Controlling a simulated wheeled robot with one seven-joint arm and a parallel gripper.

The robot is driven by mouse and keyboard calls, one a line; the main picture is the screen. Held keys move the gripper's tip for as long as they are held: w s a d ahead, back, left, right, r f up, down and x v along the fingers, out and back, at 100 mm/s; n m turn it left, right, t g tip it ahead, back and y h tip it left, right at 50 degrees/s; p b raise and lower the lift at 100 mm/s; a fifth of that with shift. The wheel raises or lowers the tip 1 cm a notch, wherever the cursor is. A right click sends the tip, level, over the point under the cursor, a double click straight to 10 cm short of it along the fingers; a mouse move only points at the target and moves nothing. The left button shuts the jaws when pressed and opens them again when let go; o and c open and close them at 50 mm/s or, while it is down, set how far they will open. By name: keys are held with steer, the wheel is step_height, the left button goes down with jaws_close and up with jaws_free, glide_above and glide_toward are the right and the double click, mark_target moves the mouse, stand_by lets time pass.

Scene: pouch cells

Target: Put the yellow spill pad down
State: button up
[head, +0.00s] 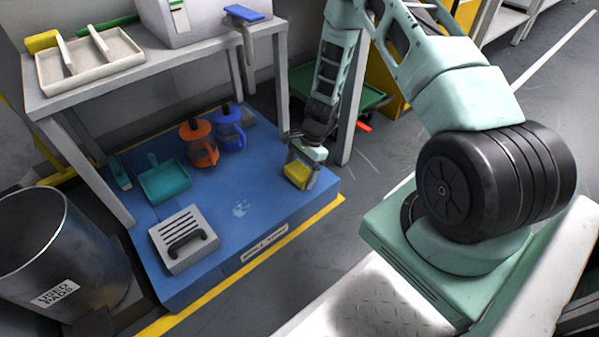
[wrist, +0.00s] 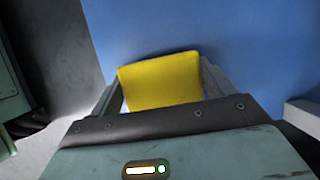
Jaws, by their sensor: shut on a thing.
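The yellow spill pad (head: 297,174) is between the fingers of my gripper (head: 299,177), at the right end of the blue platform in the head view. In the wrist view the yellow pad (wrist: 162,82) fills the space between the two fingers of my gripper (wrist: 163,85), with the blue surface behind it. My gripper is shut on the pad. The pad is low over or on the blue platform (head: 245,195); I cannot tell whether it touches. A label on the platform's front edge is too small to read surely.
Orange (head: 199,143) and blue (head: 229,130) jugs stand at the back of the platform. A teal dustpan (head: 165,181) and a grey slotted box (head: 184,239) are to the left. A bin labelled "USED PADS" (head: 95,240) stands at far left. A table leg (head: 352,110) is close by my arm.

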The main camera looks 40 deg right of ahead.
steer(key=shift+f, duration=0.15)
steer(key=o, duration=1)
steer(key=shift+c, duration=0.2)
steer(key=p+v, duration=0.6)
steer(key=v, duration=0.6)
steer(key=shift+p, duration=0.4)
